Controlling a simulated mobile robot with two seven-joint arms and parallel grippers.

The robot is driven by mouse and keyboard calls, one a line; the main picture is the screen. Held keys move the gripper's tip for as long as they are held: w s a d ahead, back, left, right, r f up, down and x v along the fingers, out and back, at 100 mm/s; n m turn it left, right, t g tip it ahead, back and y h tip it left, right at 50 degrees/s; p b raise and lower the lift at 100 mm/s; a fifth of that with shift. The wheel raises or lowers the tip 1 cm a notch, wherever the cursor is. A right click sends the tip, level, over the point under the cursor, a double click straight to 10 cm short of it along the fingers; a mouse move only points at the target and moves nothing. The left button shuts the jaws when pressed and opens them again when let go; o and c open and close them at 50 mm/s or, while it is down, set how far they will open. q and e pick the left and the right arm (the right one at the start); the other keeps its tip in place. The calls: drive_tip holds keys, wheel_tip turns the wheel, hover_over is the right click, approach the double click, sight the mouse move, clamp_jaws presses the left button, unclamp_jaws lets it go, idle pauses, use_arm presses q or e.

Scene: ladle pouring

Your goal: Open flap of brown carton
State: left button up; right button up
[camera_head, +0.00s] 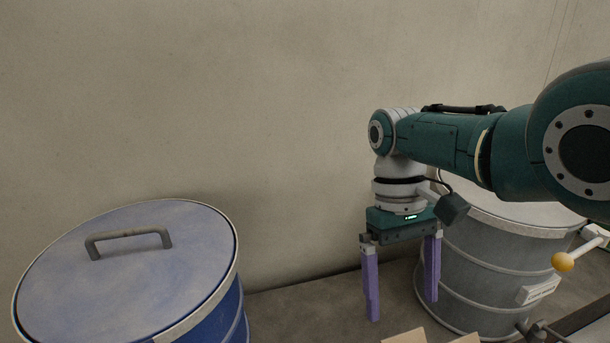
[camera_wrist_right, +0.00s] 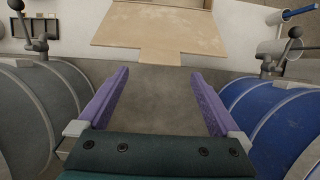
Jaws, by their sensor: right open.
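The brown carton shows in the head view only as two tan cardboard pieces (camera_head: 406,337) at the bottom edge; the rest of it is out of frame. In the right wrist view, a broad tan flap (camera_wrist_right: 150,28) of the carton fills the top middle, with a narrower tab (camera_wrist_right: 160,57) pointing toward my gripper. My right gripper (camera_head: 402,308) points down with its two purple fingers spread. It is open and empty, and the tab lies just beyond the fingertips in the wrist view (camera_wrist_right: 160,75). My left gripper is not in view.
A blue drum (camera_head: 120,270) with a handled lid stands at the left. A grey drum (camera_head: 480,265) stands close behind my right gripper. A yellow-knobbed lever (camera_head: 562,262) is at the right.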

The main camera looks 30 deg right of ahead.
drive_tip(key=shift+v, duration=1.75)
drive_tip(key=shift+f, duration=0.1)
drive_tip(key=s+f, duration=0.1)
drive_tip(key=s+a+f+n+t+h, duration=0.1)
drive_tip(key=f, duration=0.1)
drive_tip(key=s+f+n+h, duration=0.1)
drive_tip(key=f, duration=0.1)
drive_tip(key=shift+s+a+t, duration=0.1)
drive_tip(key=shift+a+t, duration=0.05)
drive_tip(key=shift+t, duration=0.25)
drive_tip(key=shift+n+t, duration=0.7)
drive_tip(key=shift+t, duration=0.2)
drive_tip(key=s+a, duration=0.3)
drive_tip(key=shift+s+f, duration=0.3)
drive_tip(key=s+a+r+n+t+y, duration=0.1)
drive_tip(key=s+a+r+t, duration=0.2)
drive_tip(key=s+a+r, duration=0.5)
drive_tip(key=w+p+v, duration=0.2)
drive_tip(key=p+v, duration=1)
drive_tip(key=w+d+r+p+v, duration=0.1)
drive_tip(key=w+p+v, duration=0.2)
drive_tip(key=p+v, duration=0.9)
drive_tip(key=shift+d+r+t+p, duration=0.2)
drive_tip(key=shift+r+t+p, duration=0.1)
drive_tip(key=shift+r+p, duration=0.25)
